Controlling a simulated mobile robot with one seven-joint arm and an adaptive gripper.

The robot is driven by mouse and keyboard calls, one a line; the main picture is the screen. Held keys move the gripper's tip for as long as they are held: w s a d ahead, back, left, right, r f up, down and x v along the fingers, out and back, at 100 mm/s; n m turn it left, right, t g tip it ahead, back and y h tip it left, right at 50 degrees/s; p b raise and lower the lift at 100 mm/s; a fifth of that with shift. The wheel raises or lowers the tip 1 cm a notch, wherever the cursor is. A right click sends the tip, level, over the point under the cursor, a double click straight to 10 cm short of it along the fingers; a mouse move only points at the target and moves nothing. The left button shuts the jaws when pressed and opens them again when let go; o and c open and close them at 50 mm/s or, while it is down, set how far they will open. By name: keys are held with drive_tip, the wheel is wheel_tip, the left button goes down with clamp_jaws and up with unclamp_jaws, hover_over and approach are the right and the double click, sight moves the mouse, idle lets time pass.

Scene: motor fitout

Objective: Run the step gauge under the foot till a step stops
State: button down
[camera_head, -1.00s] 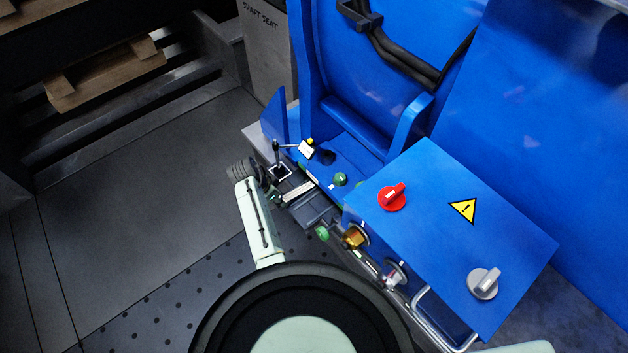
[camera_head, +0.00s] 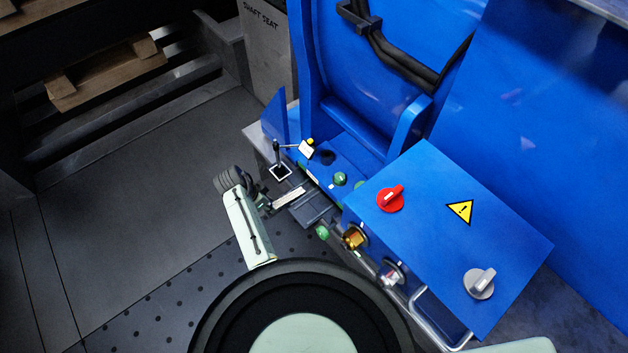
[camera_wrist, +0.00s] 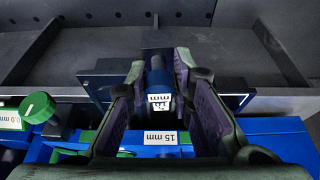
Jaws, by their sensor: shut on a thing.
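My gripper (camera_wrist: 160,76) is shut on a narrow blue piece (camera_wrist: 155,84), apparently the step gauge, between its two fingers in the wrist view. A white label with "mm" sits on its near end; its number is hard to read. How the gauge's steps lie against the foot is hidden. In the head view my gripper (camera_head: 264,203) is at the left edge of the bench rail, mostly hidden by my wrist. The blue motor (camera_head: 335,120) stands behind it, with its blue foot area (camera_head: 345,180) near the rail.
In the wrist view a "15 mm" label (camera_wrist: 160,137) and a green-topped knob (camera_wrist: 38,108) lie nearby. A blue box (camera_head: 430,230) with red and grey knobs stands at right. A small lever (camera_head: 278,158) stands behind the gripper. Dark floor at left is clear.

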drive_tip(key=shift+r, duration=0.1)
drive_tip(key=shift+w+r+p, duration=0.1)
drive_tip(key=shift+r+p, duration=2.1)
drive_tip(key=shift+r, duration=0.25)
